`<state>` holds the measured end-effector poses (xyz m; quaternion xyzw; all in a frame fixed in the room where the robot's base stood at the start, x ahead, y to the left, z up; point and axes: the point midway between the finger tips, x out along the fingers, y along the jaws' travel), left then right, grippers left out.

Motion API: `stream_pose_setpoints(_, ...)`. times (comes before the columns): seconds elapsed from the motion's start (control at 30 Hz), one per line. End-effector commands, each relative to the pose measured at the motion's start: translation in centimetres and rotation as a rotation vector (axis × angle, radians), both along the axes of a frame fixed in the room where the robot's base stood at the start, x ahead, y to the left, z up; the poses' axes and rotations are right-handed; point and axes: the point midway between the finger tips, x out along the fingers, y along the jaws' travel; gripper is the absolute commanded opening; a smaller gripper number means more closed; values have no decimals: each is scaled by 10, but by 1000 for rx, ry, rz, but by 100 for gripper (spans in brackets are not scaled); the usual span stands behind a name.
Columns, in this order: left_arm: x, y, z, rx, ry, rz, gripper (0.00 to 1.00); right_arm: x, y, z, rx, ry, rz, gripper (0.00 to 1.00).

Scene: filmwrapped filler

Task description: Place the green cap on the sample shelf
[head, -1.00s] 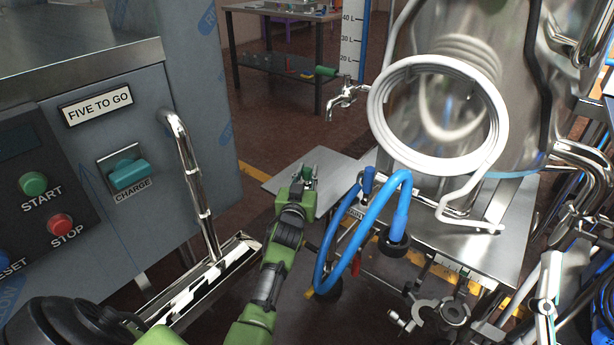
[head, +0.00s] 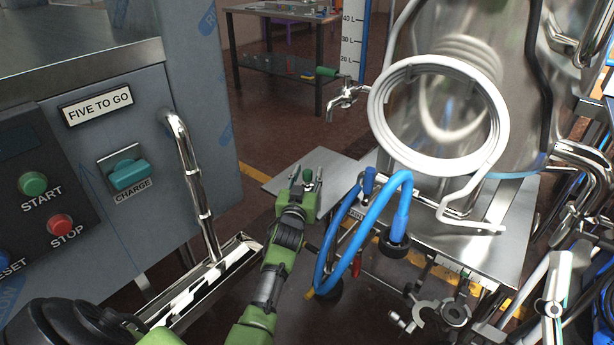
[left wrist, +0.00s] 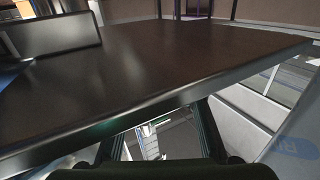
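My left gripper (head: 307,177) reaches in over the near edge of a bare steel plate (head: 335,163), which looks like the sample shelf. Its two fingers stand apart. A small dark green piece, apparently the green cap (head: 308,175), shows between the fingers; whether it rests on the plate or touches a finger is too small to tell. In the left wrist view the fingers (left wrist: 160,145) are spread below a steel-edged dark surface (left wrist: 150,65), and I cannot make out the cap there. My right gripper is not in view.
Blue hoses (head: 375,225) loop close to the right of my left arm.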

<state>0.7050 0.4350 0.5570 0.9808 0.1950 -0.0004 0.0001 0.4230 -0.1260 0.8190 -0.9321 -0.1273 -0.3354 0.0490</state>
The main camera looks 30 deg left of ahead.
Motion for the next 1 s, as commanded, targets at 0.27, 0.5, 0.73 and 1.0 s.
stream_pose_setpoints(0.27, -11, -5, 3, -2, 1, -1, 36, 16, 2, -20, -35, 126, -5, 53)
stream_pose_setpoints(0.5, -42, -18, 3, -2, 2, 0, 36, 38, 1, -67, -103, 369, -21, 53)
stream_pose_setpoints(0.73, -76, -31, 3, -2, 1, 0, 36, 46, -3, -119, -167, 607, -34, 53)
stream_pose_setpoints(1.0, -104, -43, 3, 0, 0, 0, 36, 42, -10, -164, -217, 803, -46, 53)
